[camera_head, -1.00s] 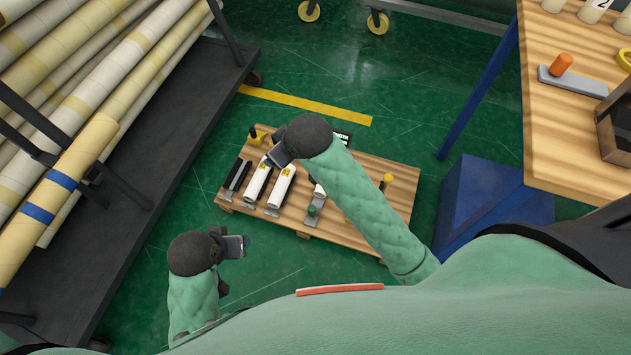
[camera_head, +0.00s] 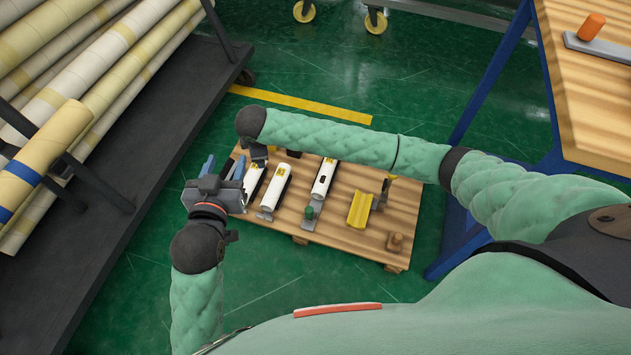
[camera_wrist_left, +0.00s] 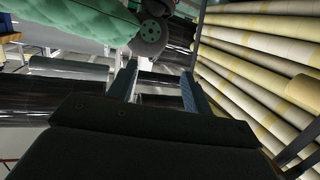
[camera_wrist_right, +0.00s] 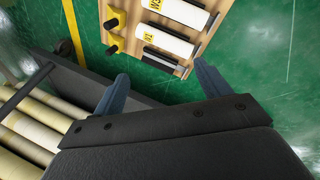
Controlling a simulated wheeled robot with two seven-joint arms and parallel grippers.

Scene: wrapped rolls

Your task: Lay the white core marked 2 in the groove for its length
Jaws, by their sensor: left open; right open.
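No core with a readable 2 shows now. Three white rolls, at the left (camera_head: 253,182), the middle (camera_head: 275,187) and the right (camera_head: 325,178), lie on grey holders on a wooden pallet (camera_head: 345,228). Two rolls with yellow labels show in the right wrist view (camera_wrist_right: 168,42). No groove can be made out clearly. My left gripper (camera_head: 222,166) is open and empty beside the pallet's left edge; its fingers also show in the left wrist view (camera_wrist_left: 158,74). My right gripper (camera_wrist_right: 161,74) is open and empty near the pallet's far-left corner, mostly hidden in the head view.
A rack of long wrapped rolls (camera_head: 75,75) stands at left. A wooden table (camera_head: 600,110) with blue legs stands at right. Green floor (camera_head: 290,270) lies clear in front.

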